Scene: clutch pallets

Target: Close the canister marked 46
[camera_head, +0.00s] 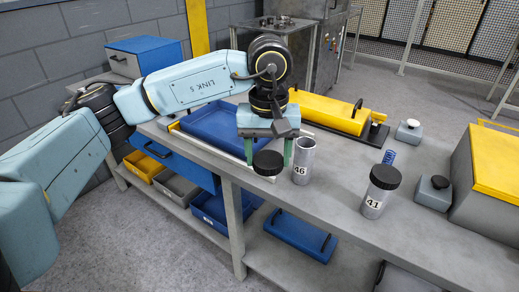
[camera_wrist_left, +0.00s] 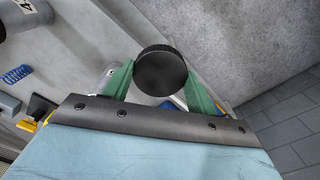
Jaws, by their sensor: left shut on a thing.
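The canister marked 46 (camera_head: 303,165) is a grey metal cylinder standing upright on the bench, its top open. My left gripper (camera_head: 268,158) is beside it on the left, its green fingers pointing down. It is shut on a round black lid (camera_head: 267,163), held apart from the canister's mouth. In the left wrist view the lid (camera_wrist_left: 161,72) sits between the green fingertips (camera_wrist_left: 160,85). A grey surface behind one finger there is mostly hidden. My right gripper is not in view.
A canister marked 41 (camera_head: 377,193) with a black lid stands to the right. A blue spring (camera_head: 389,157), small weights (camera_head: 408,132), a yellow block (camera_head: 330,112) and a grey-yellow box (camera_head: 490,170) are also on the bench (camera_head: 330,215). A blue tray (camera_head: 210,133) lies behind the gripper.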

